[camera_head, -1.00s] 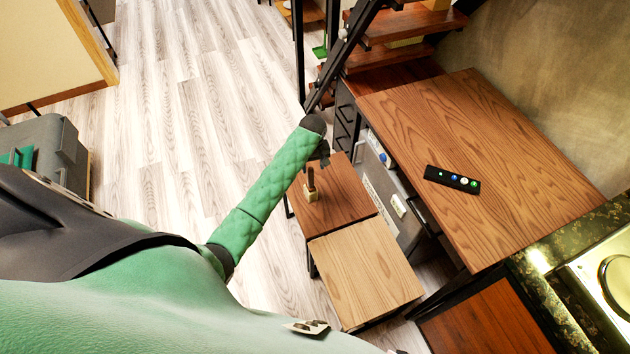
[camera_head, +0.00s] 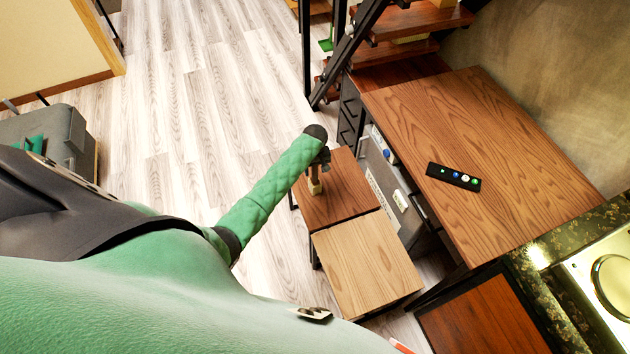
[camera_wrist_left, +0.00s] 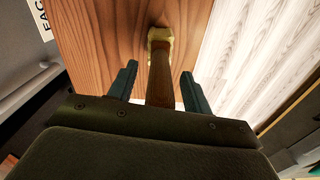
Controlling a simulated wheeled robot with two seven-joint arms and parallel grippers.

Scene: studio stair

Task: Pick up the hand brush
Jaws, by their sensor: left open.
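The hand brush (camera_head: 315,186) stands on the darker wooden low table (camera_head: 348,188), with pale bristles at the bottom and a brown handle pointing up. In the left wrist view the brown handle (camera_wrist_left: 160,80) lies between the two fingers, with the yellowish bristle end (camera_wrist_left: 160,37) beyond it. My left gripper (camera_head: 320,162) is directly above the brush in the head view and hides the top of the handle. In the left wrist view my left gripper (camera_wrist_left: 160,85) is open, with a gap visible on both sides of the handle. My right gripper is not in view.
A lighter wooden low table (camera_head: 365,265) adjoins the darker one. Dark-framed stairs (camera_head: 400,40) rise behind. Open plank floor (camera_head: 190,110) lies to the left.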

